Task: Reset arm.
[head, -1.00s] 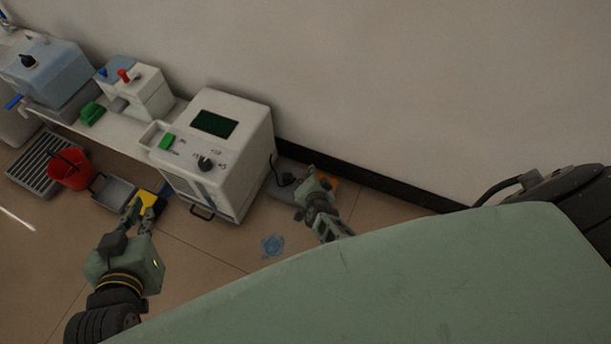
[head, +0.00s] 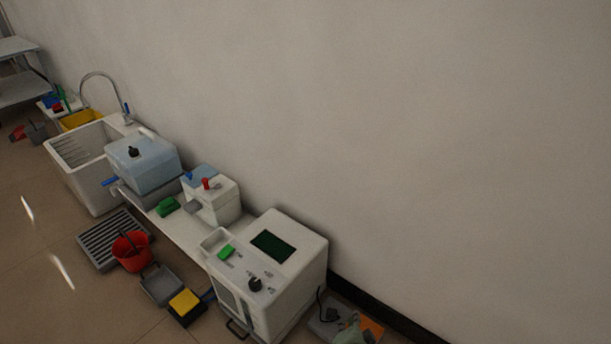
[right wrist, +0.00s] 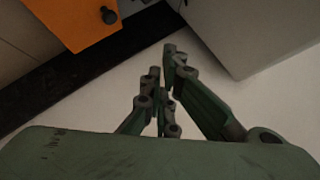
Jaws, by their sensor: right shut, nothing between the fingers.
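My right gripper (right wrist: 162,62) shows in the right wrist view with its dark fingertips close together and nothing between them. In the head view only a small green-grey part of my right gripper (head: 350,331) shows at the bottom edge, low beside the white machine; its fingers cannot be made out there. My left gripper is out of the head view.
A white machine (head: 302,262) with a dark screen stands against the wall. An orange object (head: 371,328) lies near my right gripper; an orange surface (right wrist: 75,18) shows in the wrist view. A red bucket (head: 131,252), grey tray (head: 160,284) and sink (head: 83,180) lie leftward.

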